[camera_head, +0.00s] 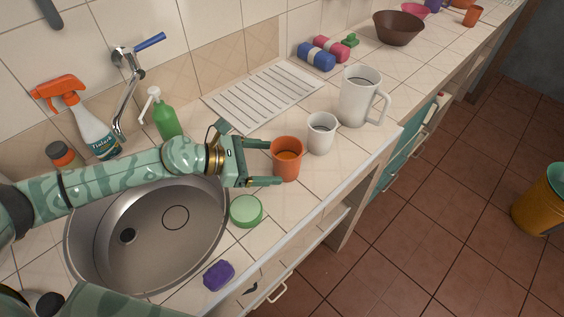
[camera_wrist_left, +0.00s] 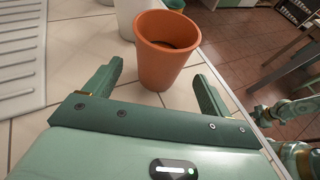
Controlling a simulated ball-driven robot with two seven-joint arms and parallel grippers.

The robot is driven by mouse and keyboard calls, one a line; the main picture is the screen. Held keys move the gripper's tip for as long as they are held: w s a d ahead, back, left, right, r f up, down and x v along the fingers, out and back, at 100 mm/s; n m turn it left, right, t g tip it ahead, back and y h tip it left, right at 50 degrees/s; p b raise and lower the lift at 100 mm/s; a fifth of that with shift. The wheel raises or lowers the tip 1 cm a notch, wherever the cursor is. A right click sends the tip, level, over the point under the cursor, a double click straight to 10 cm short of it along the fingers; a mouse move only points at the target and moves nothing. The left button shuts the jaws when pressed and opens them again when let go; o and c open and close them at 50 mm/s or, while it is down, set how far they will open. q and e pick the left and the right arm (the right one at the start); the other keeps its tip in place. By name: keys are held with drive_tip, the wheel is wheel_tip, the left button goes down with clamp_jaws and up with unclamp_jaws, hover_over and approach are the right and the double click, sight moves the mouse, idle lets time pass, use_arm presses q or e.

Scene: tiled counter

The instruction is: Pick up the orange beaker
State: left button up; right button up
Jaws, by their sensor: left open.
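The orange beaker (camera_head: 287,160) stands upright on the tiled counter, to the right of the sink. It also shows in the left wrist view (camera_wrist_left: 163,62), where its open top and dark inside are visible. My left gripper (camera_head: 268,163) is open, with its fingers pointing at the beaker. In the left wrist view the open fingers (camera_wrist_left: 160,95) lie to the left and right of the beaker's near side, and gaps show between them and its wall. My right gripper is not clearly in view.
A white cup (camera_head: 321,134) stands just beyond the beaker, with a white pitcher (camera_head: 357,97) behind. A green round container (camera_head: 246,210) sits near the left gripper. The sink (camera_head: 165,250) is left, and the counter's front edge is close by.

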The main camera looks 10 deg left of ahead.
sight(286, 161)
use_arm(q)
drive_tip(key=x, duration=0.5)
drive_tip(key=shift+w+d+r, duration=0.1)
drive_tip(key=shift+w+d, duration=0.15)
drive_tip(key=shift+s, duration=0.1)
drive_tip(key=c, duration=1.1)
drive_tip(key=shift+a, duration=0.1)
drive_tip(key=shift+c, duration=0.2)
drive_tip(key=shift+r, duration=0.1)
